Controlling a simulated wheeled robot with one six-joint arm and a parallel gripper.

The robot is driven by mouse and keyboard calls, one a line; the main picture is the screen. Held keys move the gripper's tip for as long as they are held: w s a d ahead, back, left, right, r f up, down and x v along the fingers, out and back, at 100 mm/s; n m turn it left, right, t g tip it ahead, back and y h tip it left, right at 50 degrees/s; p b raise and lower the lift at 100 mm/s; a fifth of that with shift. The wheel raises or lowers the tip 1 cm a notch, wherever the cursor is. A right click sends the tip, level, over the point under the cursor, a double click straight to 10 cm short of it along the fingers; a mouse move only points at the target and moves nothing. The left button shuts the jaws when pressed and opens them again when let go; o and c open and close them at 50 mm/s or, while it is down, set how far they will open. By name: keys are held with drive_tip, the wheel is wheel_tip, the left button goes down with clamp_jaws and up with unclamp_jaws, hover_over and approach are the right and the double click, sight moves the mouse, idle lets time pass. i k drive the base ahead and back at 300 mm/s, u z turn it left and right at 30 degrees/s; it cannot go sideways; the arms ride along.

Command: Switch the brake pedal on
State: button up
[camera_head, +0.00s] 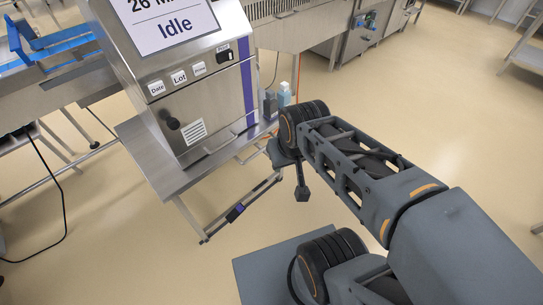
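No part in view can be named the brake pedal for certain. A small dark blue-black piece (235,213) sits on the low rail of the steel stand, near the floor, and may be it; its on or off position is too small to tell. My arm reaches in from the lower right. What looks like my gripper (301,192) is a small dark end hanging below the wrist, to the right of that piece and apart from it. Its fingers cannot be made out, and I see nothing held in it.
A steel machine (205,105) with an "Idle" screen (165,22) stands on the steel stand (150,150). Small bottles (284,93) stand at its right. A conveyor with blue rails (55,45) is at the left. A black cable (62,205) lies left. Floor is open around the stand.

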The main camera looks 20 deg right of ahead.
sight(236, 212)
drive_tip(key=u, duration=3.35)
drive_tip(key=k, duration=1.15)
drive_tip(key=z, duration=1.2)
